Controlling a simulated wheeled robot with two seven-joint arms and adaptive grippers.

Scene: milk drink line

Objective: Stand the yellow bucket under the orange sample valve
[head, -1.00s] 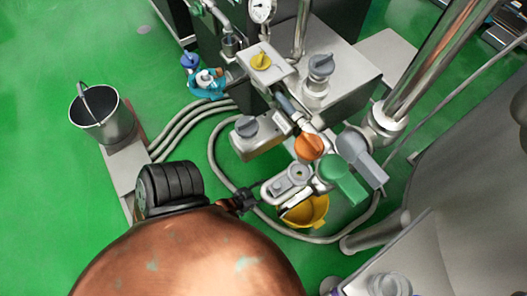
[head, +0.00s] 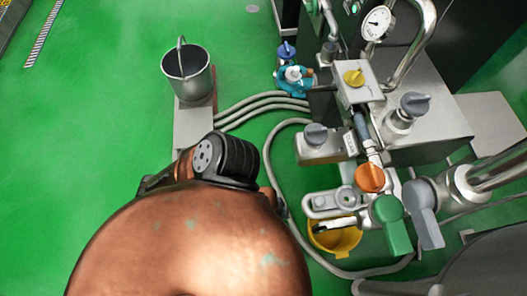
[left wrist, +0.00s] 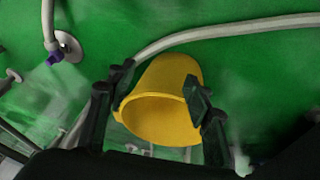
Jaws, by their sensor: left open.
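The yellow bucket (head: 345,243) is on the green floor, below and left of the orange sample valve (head: 370,178) in the head view. Metal fittings hide part of its mouth; I cannot tell whether it is directly under the valve. In the left wrist view the yellow bucket (left wrist: 155,120) shows its mouth towards the picture's bottom. My left gripper (left wrist: 158,90) is open, with one dark finger on each side of the bucket; contact is unclear. In the head view the copper-coloured arm hides most of this gripper. My right gripper is not in view.
A green-handled valve (head: 392,222) and a grey-handled valve (head: 424,212) sit right of the orange one. Grey hoses (head: 262,105) cross the floor. A steel bucket (head: 188,72) stands on a grey slab at the upper left. Green floor is clear at far left.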

